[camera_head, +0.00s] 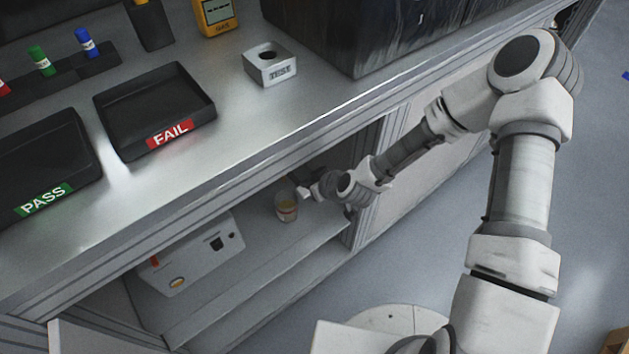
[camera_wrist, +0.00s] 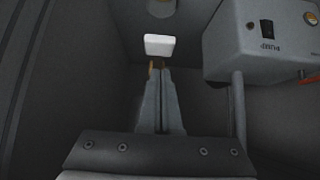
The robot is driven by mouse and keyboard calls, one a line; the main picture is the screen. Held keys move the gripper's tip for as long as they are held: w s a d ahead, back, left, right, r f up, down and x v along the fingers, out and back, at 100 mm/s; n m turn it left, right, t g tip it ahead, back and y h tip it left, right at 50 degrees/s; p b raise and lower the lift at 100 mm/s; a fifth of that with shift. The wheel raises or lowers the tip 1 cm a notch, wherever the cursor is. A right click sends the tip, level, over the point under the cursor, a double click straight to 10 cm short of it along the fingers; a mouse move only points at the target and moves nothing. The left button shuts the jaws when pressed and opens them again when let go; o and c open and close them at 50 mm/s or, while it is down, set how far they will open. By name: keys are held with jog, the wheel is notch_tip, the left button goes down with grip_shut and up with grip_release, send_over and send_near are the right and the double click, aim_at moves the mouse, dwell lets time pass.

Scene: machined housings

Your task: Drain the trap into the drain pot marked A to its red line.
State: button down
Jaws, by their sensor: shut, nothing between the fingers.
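A small clear pot (camera_head: 286,208) with yellowish contents stands on the shelf under the bench in the head view; I cannot read a letter or red line on it. My gripper (camera_head: 296,184) is inside the cabinet, just above and behind the pot. In the wrist view my gripper (camera_wrist: 157,72) is shut and empty. Its fingertips are close to a white tab (camera_wrist: 159,45) with brass-coloured bits below it; I cannot tell whether they touch. A pale round part (camera_wrist: 161,7), possibly the trap, shows at the top edge. Most of it is out of frame.
A pump box (camera_wrist: 255,42) marked PUMP is at the right in the wrist view and on the shelf in the head view (camera_head: 195,255). The cabinet's side post (camera_head: 368,205) is close to my arm. The bench top above holds PASS (camera_head: 92,178) and FAIL (camera_head: 208,98) trays.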

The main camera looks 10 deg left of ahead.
jog(key=shift+f, duration=1.25)
jog(key=shift+f+b, duration=0.1)
jog(key=shift+b, duration=0.25)
